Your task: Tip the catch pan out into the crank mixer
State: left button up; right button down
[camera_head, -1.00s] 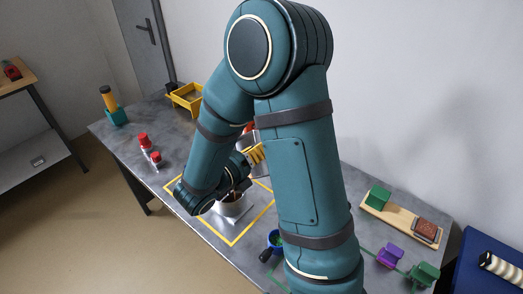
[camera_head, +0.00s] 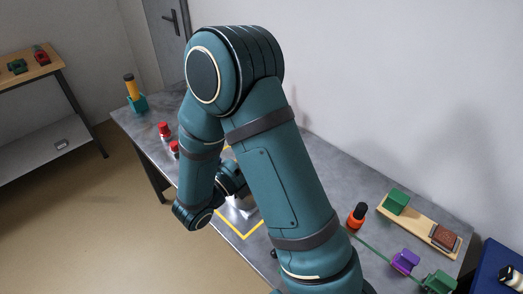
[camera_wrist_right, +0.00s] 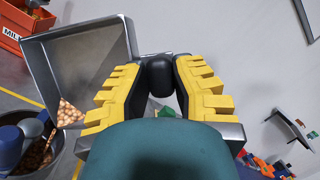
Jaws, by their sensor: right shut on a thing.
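In the right wrist view my right gripper (camera_wrist_right: 160,82), with yellow ridged fingers, is shut on the black handle (camera_wrist_right: 160,72) of the grey metal catch pan (camera_wrist_right: 90,60). The pan is tilted steeply, and brown pellets (camera_wrist_right: 68,113) gather at its lower corner, beside and above the crank mixer (camera_wrist_right: 12,145). The mixer's dark bowl stands at the lower left, partly cut off, with brown pellets inside. In the head view my right arm hides the gripper and pan, and mostly hides the mixer. My left gripper is in neither view.
An orange crate (camera_wrist_right: 25,25) stands near the pan. Red-capped bottles (camera_head: 164,129) and a green holder (camera_head: 137,103) stand at the table's left. An orange bottle (camera_head: 357,217), a wooden board (camera_head: 418,222), a purple block (camera_head: 405,262) and a green block (camera_head: 440,281) are at the right.

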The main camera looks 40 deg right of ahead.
jog(key=w+a+f+n+t+h+p, duration=0.1)
jog(key=a+f+n+h, duration=0.1)
jog(key=a+h, duration=0.2)
jog(key=shift+w+a+t, duration=0.25)
jog(key=shift+a+t, duration=0.15)
jog(key=shift+a, duration=0.9)
jog(key=shift+d, duration=0.1)
dwell(0.4)
jog(key=s+d+f+m+y+p, duration=0.1)
jog(key=s+d+m+y+p, duration=0.1)
jog(key=d+y, duration=0.7)
jog(key=s+d+f+m+g+y+p, duration=0.1)
jog(key=s+d+f+m+y+p, duration=0.1)
jog(key=d+y+p, duration=0.4)
jog(key=s+d+m+y, duration=0.1)
jog(key=d+y, duration=0.3)
jog(key=d, duration=0.5)
jog(key=shift+s+m, duration=0.35)
jog(key=shift+m, duration=0.15)
dwell(0.3)
